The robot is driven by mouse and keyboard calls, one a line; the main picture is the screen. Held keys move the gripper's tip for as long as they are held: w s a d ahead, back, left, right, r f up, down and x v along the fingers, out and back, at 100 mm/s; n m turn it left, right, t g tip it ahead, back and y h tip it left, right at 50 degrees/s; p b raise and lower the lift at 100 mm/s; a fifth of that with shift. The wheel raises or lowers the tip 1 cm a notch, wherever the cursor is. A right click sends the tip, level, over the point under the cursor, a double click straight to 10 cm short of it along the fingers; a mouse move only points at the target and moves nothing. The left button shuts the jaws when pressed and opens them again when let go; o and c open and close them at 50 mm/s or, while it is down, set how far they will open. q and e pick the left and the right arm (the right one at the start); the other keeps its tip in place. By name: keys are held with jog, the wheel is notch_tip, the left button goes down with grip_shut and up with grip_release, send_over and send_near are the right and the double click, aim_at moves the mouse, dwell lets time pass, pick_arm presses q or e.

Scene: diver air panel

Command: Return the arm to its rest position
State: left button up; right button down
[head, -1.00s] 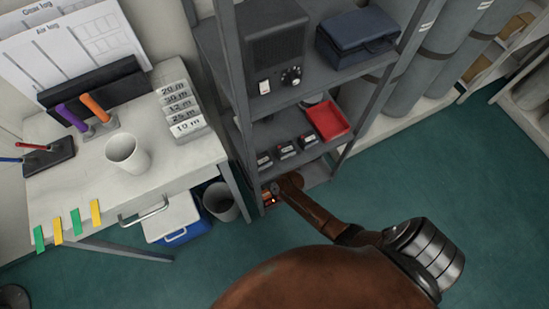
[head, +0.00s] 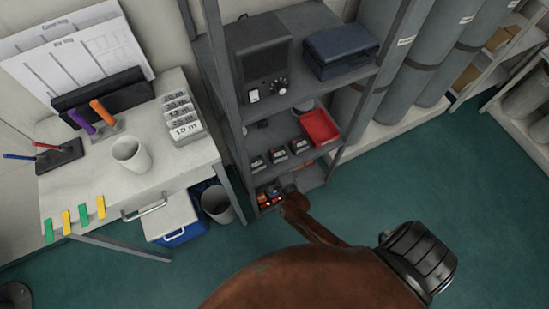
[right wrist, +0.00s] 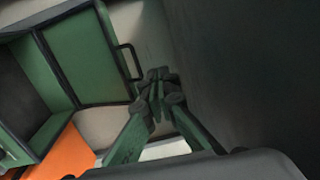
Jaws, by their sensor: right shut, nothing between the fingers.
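My right arm (head: 310,222) comes in from the bottom and reaches toward the lowest shelf of the grey rack (head: 240,110). Its end is at the rack's lower front, and the gripper's fingers cannot be made out in the head view. In the right wrist view my right gripper (right wrist: 157,82) is shut and empty, its fingertips together. Behind it are a green panel (right wrist: 85,55) with a dark handle and an orange surface (right wrist: 65,150). Whether the fingers touch anything cannot be told. My left gripper is not in view.
The rack's shelves hold a dark box with a knob (head: 258,62), a blue case (head: 340,50), a red tray (head: 320,127) and several small units. A white desk (head: 75,190) with a cup (head: 129,152) stands left. A grey bin (head: 217,204) stands between. The green floor at right is clear.

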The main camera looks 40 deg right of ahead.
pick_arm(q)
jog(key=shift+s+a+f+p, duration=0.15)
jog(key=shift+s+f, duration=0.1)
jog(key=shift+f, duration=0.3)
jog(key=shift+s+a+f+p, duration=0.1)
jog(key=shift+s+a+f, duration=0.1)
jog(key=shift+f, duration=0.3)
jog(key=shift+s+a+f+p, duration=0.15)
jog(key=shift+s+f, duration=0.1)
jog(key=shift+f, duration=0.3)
pick_arm(e)
jog(key=shift+s+a+r, duration=0.15)
jog(key=shift+s+r, duration=0.05)
jog(key=shift+s, duration=0.6)
jog(key=shift+s+a+r, duration=0.15)
jog(key=shift+s+r, duration=0.05)
jog(key=shift+s, duration=0.55)
